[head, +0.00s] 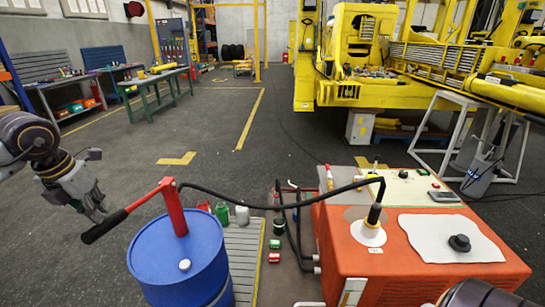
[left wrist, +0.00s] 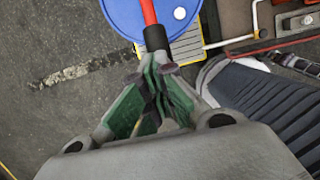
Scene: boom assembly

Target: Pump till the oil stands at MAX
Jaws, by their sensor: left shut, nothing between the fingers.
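The blue oil drum (head: 165,262) stands at lower left with a red hand pump (head: 174,208) on top. The pump's lever slopes down left to a black grip (head: 103,227). My left gripper (head: 98,213) is shut and empty close to this grip. In the left wrist view, its fingertips (left wrist: 156,72) are near the end of the black grip (left wrist: 156,38); I cannot tell whether they touch. A black hose (head: 270,207) runs from the pump to a nozzle in the white filler neck (head: 369,233) on the orange tank (head: 415,285). No oil level is readable. My right gripper is out of view.
A white cloth (head: 440,228) with a black cap (head: 459,242) lies on the tank. Small cans and bottles (head: 242,215) stand between drum and tank. A green workbench (head: 155,80) and yellow boom machinery (head: 370,90) are farther back. The floor left of the drum is clear.

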